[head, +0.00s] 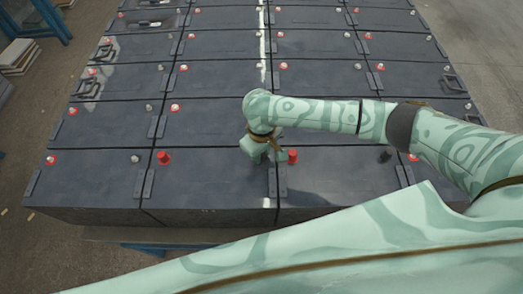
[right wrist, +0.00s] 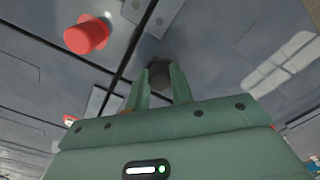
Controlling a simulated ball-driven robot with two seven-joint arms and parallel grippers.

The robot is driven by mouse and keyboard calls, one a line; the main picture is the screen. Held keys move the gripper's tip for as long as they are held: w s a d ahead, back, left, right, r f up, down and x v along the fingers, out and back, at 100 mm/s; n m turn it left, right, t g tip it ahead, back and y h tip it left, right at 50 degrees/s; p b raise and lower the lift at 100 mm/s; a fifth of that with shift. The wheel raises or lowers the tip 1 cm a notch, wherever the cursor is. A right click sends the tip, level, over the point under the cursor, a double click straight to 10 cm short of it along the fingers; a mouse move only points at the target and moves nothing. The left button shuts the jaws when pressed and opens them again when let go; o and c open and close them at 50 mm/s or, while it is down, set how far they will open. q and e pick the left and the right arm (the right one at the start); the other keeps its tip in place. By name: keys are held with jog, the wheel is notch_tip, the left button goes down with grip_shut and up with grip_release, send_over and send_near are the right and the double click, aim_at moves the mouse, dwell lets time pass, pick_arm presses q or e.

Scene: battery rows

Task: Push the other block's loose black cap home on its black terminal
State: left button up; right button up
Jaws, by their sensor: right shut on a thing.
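My right gripper (head: 262,160) reaches in from the right over the near row of battery blocks, at the right end of the middle block (head: 210,185). In the right wrist view its fingers (right wrist: 160,80) are shut on a dark cap (right wrist: 159,76), down close to the block top. The gripper hides this cap and any terminal under it in the head view, so I cannot tell how it sits. Another black cap (head: 386,156) stands on the block to the right (head: 335,180). My left gripper is not in view.
A red cap (head: 292,156) stands just right of the gripper; it also shows in the right wrist view (right wrist: 86,37). Another red cap (head: 163,157) is to the left. A bare grey terminal (head: 135,158) is beside it. Raised straps and handles (head: 88,87) line the blocks.

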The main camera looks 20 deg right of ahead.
jog(key=shift+f, duration=0.1)
jog(key=o, duration=1.5)
notch_tip(320, 180, up, 7)
jog(key=p, duration=1)
